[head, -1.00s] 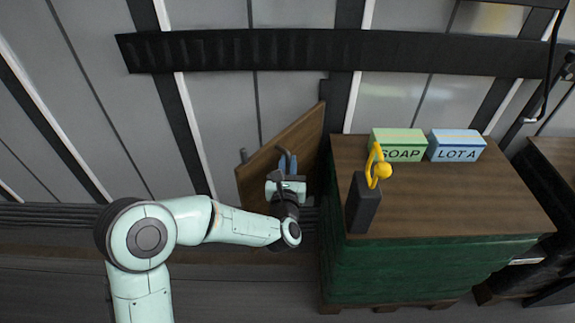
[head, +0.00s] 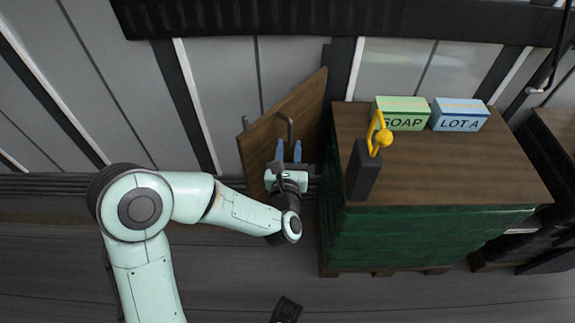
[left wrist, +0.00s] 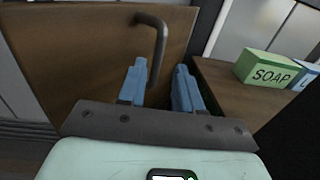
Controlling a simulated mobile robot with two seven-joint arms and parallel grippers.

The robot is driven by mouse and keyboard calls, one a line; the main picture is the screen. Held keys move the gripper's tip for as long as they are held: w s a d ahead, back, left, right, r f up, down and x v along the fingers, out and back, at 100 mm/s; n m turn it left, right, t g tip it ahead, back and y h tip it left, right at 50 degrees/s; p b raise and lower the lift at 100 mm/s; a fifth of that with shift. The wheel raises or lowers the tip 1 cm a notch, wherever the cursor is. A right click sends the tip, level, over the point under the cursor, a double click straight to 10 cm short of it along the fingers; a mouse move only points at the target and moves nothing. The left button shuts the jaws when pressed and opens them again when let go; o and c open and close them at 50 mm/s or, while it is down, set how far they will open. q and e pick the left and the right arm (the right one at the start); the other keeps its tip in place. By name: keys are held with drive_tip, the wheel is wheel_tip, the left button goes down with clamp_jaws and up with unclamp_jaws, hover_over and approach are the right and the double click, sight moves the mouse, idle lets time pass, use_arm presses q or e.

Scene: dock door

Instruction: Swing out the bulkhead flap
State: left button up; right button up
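The bulkhead flap (head: 262,140) is a brown wooden panel. It stands at an angle to the grey wall, left of the green-sided crate. A dark bent bar handle (head: 289,128) sticks out from its face, and it also shows in the left wrist view (left wrist: 160,42). My left gripper (head: 288,146) is in front of the flap with its blue fingers apart. In the left wrist view the fingers (left wrist: 160,75) are spread with nothing clamped between them. The handle's lower end is close to the left finger; whether they touch I cannot tell.
The crate's brown top (head: 460,165) stands close right of the flap. It carries a green SOAP box (head: 402,121), a blue LOT A box (head: 460,123), and a dark block (head: 362,172) with a yellow hooked part (head: 383,138). A black beam (head: 230,18) crosses the wall.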

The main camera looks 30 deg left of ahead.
use_arm(q)
drive_tip(key=v, duration=0.6)
drive_tip(key=shift+s+d, duration=0.2)
drive_tip(key=shift+s, duration=0.05)
use_arm(e)
drive_tip(key=shift+w+a+r, duration=0.1)
drive_tip(key=shift+w+r, duration=0.2)
drive_tip(key=shift+w, duration=0.05)
